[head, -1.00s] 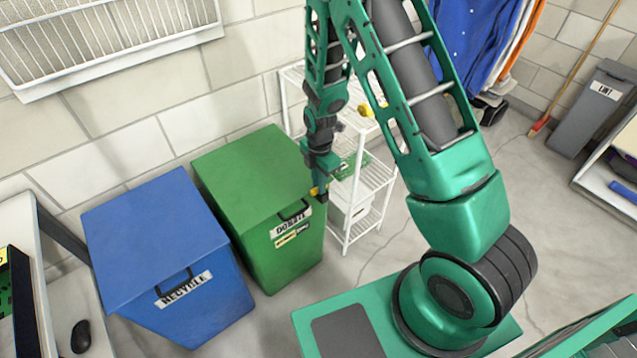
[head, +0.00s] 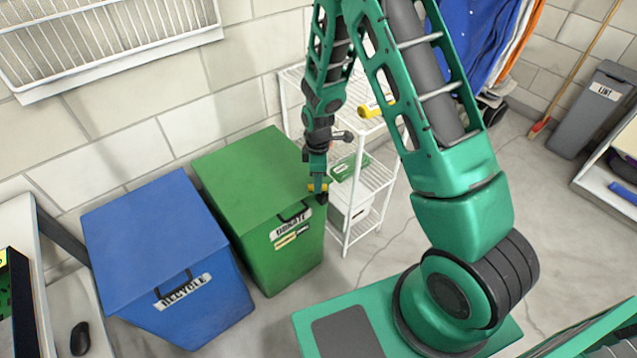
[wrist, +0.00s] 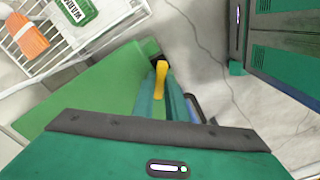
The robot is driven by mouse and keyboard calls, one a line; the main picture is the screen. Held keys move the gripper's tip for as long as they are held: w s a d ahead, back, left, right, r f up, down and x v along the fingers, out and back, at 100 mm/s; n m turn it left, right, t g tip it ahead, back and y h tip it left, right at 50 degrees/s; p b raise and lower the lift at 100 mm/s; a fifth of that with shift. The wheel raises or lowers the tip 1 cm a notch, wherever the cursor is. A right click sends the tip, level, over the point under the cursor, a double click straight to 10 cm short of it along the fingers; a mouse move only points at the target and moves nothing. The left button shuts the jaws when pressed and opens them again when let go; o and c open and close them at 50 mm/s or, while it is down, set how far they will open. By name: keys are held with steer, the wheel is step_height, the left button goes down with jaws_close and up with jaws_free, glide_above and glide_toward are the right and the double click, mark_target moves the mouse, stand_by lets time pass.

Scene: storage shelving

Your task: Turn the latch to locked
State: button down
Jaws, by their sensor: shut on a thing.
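The latch has a yellow handle (wrist: 160,78) with a dark mount at its far end, at the edge of the green bin (wrist: 95,92) in the wrist view. In the head view the yellow handle (head: 317,187) shows small at the right side of the green bin (head: 245,185). My gripper (head: 321,194) is there, pointing down. In the wrist view its teal fingers (wrist: 164,95) are shut on the yellow handle. The fingers hide part of it, and I cannot tell its exact turn angle.
A blue bin (head: 165,245) stands left of the green bin. A white wire shelf (head: 372,178) holding boxes and a yellow item stands close behind and right of my gripper. Open grey floor (head: 395,235) lies to the right of the shelf.

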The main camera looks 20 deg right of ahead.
steer(key=m, duration=0.2)
steer(key=w+m, duration=0.1)
steer(key=m, duration=0.2)
steer(key=shift+w+d+r+m, duration=0.15)
steer(key=shift+w+d+m, duration=0.1)
steer(key=shift+m, duration=0.05)
steer(key=m, duration=0.4)
steer(key=shift+w+d+m, duration=0.2)
steer(key=shift+d+m, duration=0.1)
steer(key=shift+d, duration=0.05)
steer(key=c, duration=1.8)
jaws_free()
steer(key=shift+o, duration=0.2)
steer(key=shift+s, duration=0.1)
steer(key=shift+s, duration=0.1)
step_height(320, 180, up, 11)
steer(key=shift+f, duration=0.2)
steer(key=shift+d, duration=0.1)
